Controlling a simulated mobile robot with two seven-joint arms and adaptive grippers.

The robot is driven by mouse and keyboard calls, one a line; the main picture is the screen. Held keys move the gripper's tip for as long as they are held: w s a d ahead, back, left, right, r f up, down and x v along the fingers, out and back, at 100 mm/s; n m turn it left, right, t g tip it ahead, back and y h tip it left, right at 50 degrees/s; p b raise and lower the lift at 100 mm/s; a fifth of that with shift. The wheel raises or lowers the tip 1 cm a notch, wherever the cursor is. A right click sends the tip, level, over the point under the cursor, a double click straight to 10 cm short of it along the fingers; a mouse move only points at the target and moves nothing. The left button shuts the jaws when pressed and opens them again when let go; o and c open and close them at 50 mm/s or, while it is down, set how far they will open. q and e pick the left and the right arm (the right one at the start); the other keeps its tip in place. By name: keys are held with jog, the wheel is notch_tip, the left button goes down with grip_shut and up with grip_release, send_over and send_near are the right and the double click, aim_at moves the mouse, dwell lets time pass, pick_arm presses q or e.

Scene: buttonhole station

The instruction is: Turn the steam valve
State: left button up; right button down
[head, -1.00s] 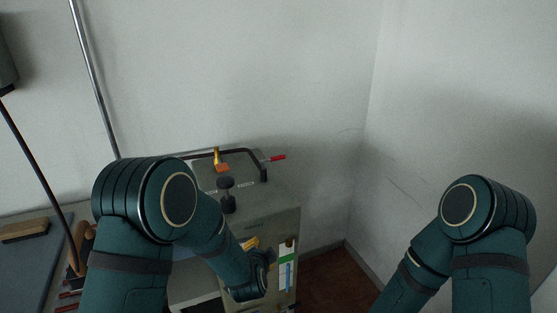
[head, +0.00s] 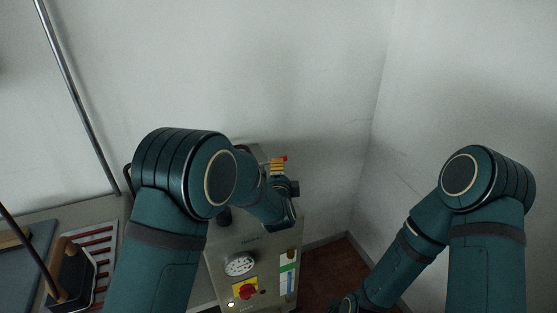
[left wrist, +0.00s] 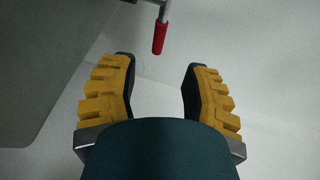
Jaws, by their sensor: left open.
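A red-handled lever (left wrist: 160,38), which looks like the steam valve, shows at the top of the left wrist view, its red grip hanging from a thin metal rod. In the head view only a bit of red (head: 285,158) shows above the grey boiler box (head: 222,270). My left gripper (left wrist: 158,68) is open, with its yellow ribbed fingers apart and nothing between them. The red grip lies beyond the fingertips, roughly in line with the gap. In the head view the yellow fingers (head: 278,167) are close to the red; contact cannot be told.
The boiler front has a round gauge (head: 239,264), a red knob (head: 247,292) on a yellow plate, and a level strip (head: 288,272). A slatted rack (head: 101,240) and a dark board (head: 28,262) lie at left. A wall closes the right side.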

pick_arm(q)
jog(key=w, duration=0.3)
jog(key=w+f, duration=0.1)
jog(key=w, duration=0.2)
jog(key=w+f, duration=0.1)
jog(key=w, duration=0.2)
jog(key=shift+w, duration=0.35)
jog(key=shift+r, duration=0.1)
grip_shut()
